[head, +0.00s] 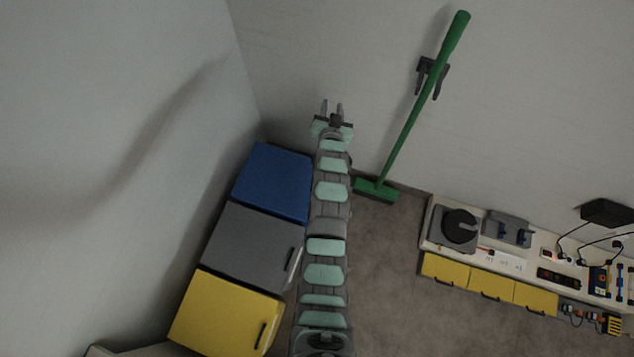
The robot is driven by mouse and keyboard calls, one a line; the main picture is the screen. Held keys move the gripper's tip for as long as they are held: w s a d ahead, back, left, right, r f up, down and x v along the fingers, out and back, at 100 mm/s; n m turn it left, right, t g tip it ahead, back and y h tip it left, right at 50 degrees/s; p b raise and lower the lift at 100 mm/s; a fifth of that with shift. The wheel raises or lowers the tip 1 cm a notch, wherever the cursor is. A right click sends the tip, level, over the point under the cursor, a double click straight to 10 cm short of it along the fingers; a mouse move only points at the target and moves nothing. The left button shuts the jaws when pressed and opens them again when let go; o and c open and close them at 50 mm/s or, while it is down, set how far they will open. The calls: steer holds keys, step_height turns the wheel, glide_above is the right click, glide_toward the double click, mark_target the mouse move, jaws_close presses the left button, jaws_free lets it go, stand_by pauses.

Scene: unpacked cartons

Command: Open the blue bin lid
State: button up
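The blue bin (272,182) is the farthest of three bins in a row along the left wall, near the room's corner. Its lid lies flat and looks closed. Its right edge, where a handle may be, is partly hidden behind my arm. My gripper (332,107) is beyond and to the right of the blue bin's far edge in the picture, apart from the lid. Its two fingers point away from me with a gap between them, and nothing shows in the gap.
A grey bin (247,245) and a yellow bin (222,318) stand nearer, both with dark handles. A green broom (405,135) leans at a wall holder (431,78). A workbench (432,238) with yellow drawers stands right. Floor (385,270) between is clear.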

steer(key=s+f+g+y+b, duration=0.1)
steer(key=s+f+g+b, duration=0.2)
steer(key=f, duration=0.5)
steer(key=s+f+g+y+b, duration=0.1)
steer(key=f+g+b, duration=0.3)
steer(key=f, duration=0.5)
steer(key=s+a+f+g+y+b, duration=0.1)
steer(key=s+a+f+g+b, duration=0.2)
steer(key=s+f+g+b, duration=0.4)
steer(key=shift+t, duration=0.4)
steer(key=shift+s+a+f, duration=0.1)
steer(key=shift+a+f, duration=0.1)
steer(key=shift+f, duration=1.15)
steer(key=shift+a+f, duration=0.25)
steer(key=shift+f, duration=1.15)
steer(key=shift+s+a+f, duration=0.1)
steer(key=shift+a+f, duration=0.1)
steer(key=shift+f, duration=1.15)
steer(key=shift+c, duration=0.2)
jaws_close()
